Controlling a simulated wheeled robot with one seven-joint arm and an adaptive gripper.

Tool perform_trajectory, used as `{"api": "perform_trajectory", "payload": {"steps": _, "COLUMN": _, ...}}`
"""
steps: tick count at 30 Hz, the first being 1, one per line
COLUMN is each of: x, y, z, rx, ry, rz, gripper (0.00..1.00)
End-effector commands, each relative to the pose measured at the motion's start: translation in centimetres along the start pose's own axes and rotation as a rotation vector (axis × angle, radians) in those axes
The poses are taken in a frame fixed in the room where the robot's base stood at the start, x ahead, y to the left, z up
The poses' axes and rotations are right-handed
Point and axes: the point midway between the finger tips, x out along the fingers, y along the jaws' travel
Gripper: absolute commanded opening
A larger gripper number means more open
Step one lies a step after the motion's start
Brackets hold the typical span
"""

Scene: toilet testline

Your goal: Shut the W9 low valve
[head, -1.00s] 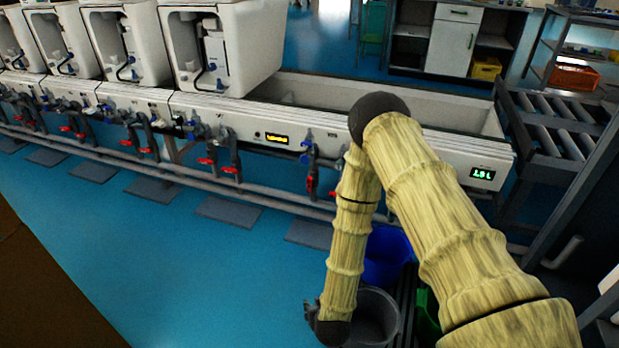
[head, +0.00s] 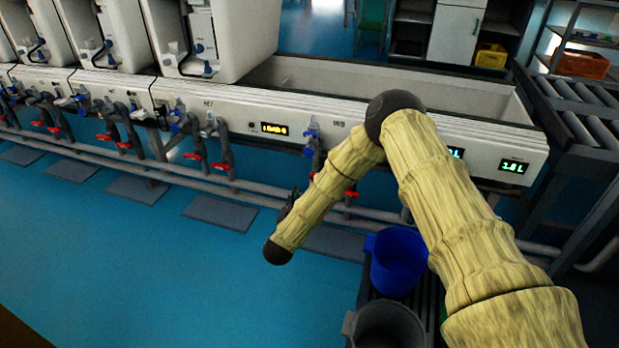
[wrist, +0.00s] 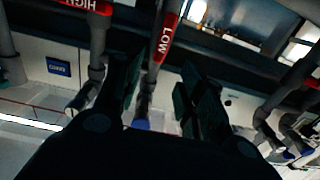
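In the wrist view a red handle marked LOW (wrist: 166,36) stands ahead of my gripper (wrist: 158,72), in line with the gap between the fingers. The fingers are apart, with nothing visibly held. A red handle marked HIGH (wrist: 88,5) is to its left on a neighbouring grey pipe. The panel label beside that tap is too small to read surely. My forearm hides most of the gripper and part of these pipes in the head view.
White toilet test stations (head: 210,40) line the trough (head: 400,88). Grey pipes with more red handles (head: 192,156) run along its front. A blue bucket (head: 398,262) and a grey bucket (head: 390,325) stand below my arm.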

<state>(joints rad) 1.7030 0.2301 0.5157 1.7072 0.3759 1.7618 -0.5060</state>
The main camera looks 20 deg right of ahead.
Motion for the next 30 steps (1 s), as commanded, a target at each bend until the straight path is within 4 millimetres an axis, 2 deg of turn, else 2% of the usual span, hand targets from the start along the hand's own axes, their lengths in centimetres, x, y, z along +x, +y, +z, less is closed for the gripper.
{"api": "perform_trajectory", "payload": {"steps": 7, "x": 2.1, "y": -0.2, "z": -0.1, "rx": 0.004, "ry": 0.014, "rz": 0.016, "gripper": 0.39}}
{"api": "perform_trajectory", "payload": {"steps": 21, "x": 9.2, "y": 0.0, "z": -0.1, "rx": 0.003, "ry": 0.013, "rz": 0.015, "gripper": 0.39}}
{"api": "perform_trajectory", "payload": {"steps": 30, "x": 11.0, "y": 0.0, "z": -0.4, "rx": 0.002, "ry": 0.012, "rz": 0.014, "gripper": 0.39}}
